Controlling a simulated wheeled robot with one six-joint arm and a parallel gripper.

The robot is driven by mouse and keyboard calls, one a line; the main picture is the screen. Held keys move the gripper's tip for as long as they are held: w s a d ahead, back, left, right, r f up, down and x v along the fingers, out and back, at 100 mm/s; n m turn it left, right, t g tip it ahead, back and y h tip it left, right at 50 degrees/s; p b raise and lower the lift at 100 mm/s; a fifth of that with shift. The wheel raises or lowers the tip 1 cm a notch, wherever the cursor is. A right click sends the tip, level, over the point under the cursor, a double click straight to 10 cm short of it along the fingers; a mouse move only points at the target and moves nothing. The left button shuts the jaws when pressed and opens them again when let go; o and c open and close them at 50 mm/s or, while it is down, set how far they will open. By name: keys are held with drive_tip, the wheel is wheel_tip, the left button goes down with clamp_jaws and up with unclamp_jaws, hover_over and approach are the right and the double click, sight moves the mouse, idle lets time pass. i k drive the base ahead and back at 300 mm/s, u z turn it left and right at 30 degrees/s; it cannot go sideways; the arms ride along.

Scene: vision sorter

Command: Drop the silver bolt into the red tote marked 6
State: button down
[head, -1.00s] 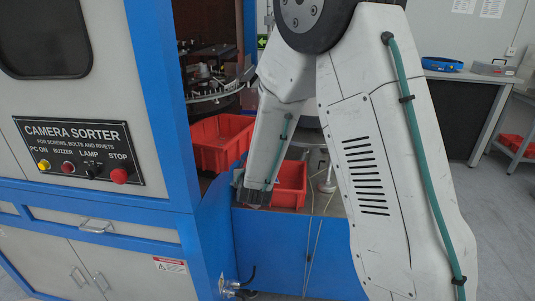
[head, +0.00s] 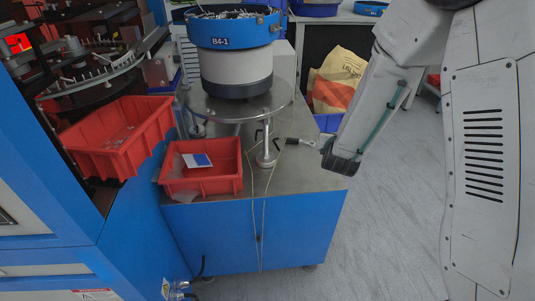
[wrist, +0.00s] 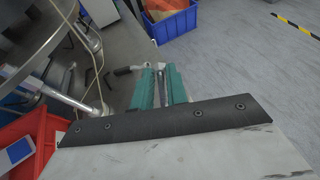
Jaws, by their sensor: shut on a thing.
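My gripper (head: 339,164) hangs by the right edge of the steel-topped blue cabinet, to the right of the red totes. In the wrist view its teal fingers (wrist: 161,74) are shut on the silver bolt (wrist: 161,88), seen as a slim grey shaft between them. The bolt is hidden in the head view. A smaller red tote (head: 212,186) stands on the cabinet top with a white and blue card (head: 197,160) in it. A larger red tote (head: 105,164) stands to its left, with small bits inside. I cannot read a 6 on either.
A bowl feeder marked B4-1 (head: 236,68) stands on a round steel plate behind the totes. A dark-handled tool (head: 298,141) lies on the cabinet top near my gripper. A blue crate (head: 328,122) with a sack (head: 336,80) stands behind. Grey floor lies open at right.

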sight(205, 167)
drive_tip(key=z, duration=1.7)
drive_tip(key=i, duration=3.4)
drive_tip(key=u, duration=4.7)
drive_tip(key=i, duration=1.05)
